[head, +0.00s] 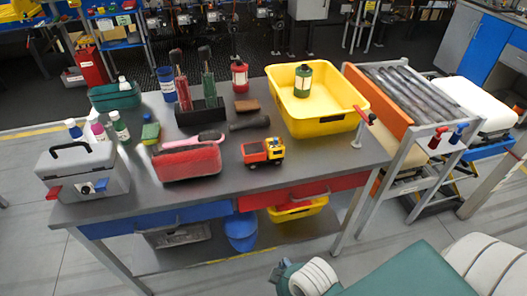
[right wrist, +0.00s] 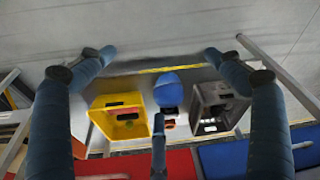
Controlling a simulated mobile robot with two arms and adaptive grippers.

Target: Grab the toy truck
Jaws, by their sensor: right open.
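The toy truck (head: 262,152), red with a yellow cab and black wheels, stands on the grey workbench (head: 222,188) near its front edge in the head view. It is not visible in the right wrist view. My right gripper (right wrist: 157,58) is open and empty in the right wrist view, its dark blue fingers spread wide. That view looks past the bench's front at the lower shelf and floor, so the gripper is not at the truck. My left gripper is in neither view.
A red basket (head: 187,162) stands left of the truck, a dark brush-like object (head: 250,123) behind it, and a yellow bin (head: 340,112) to the back right. The bench is bare right of the truck.

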